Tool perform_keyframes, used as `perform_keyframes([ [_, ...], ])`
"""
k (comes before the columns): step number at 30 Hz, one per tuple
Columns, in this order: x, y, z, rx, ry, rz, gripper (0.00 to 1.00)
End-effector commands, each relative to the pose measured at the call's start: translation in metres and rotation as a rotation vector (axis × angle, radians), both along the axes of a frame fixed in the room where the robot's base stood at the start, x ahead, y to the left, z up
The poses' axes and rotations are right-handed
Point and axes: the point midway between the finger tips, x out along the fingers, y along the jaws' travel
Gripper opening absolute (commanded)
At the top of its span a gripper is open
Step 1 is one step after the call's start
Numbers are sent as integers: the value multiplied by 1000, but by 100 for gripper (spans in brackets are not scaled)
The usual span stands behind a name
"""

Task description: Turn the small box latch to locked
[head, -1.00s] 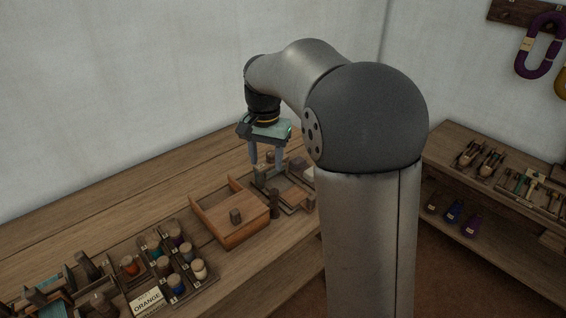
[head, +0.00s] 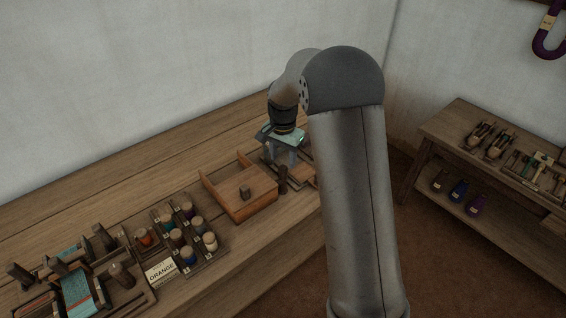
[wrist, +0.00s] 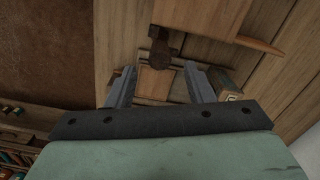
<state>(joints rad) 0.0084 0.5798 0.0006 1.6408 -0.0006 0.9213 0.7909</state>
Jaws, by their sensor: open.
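My gripper (head: 281,158) is low over the workbench, beside the open wooden box. In the wrist view its two fingers (wrist: 160,70) are apart, with nothing held between them. A dark upright wooden piece with a rounded end (wrist: 161,46) shows just beyond the fingertips; it may be the latch, but I cannot tell its setting. A small light wooden panel (wrist: 155,83) lies between the fingers, partly framed by dark strips. My gripper and arm hide most of this spot in the head view.
A tool shelf (head: 500,150) stands right.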

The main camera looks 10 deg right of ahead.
Motion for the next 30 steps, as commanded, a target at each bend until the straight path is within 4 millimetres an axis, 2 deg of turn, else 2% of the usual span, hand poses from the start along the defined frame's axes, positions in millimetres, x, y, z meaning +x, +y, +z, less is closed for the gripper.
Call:
perform_keyframes([
  [3, -1, 0, -18, 0, 3, 0, 48],
  [7, 0, 0, -31, 0, 1, 0, 48],
  [18, 0, 0, -37, 1, -1, 0, 48],
  [19, 0, 0, -37, 1, -1, 0, 42],
  [23, 0, 0, -37, 1, -1, 0, 6],
  [24, 0, 0, -37, 1, -1, 0, 3],
  [30, 0, 0, -37, 1, -1, 7, 3],
])
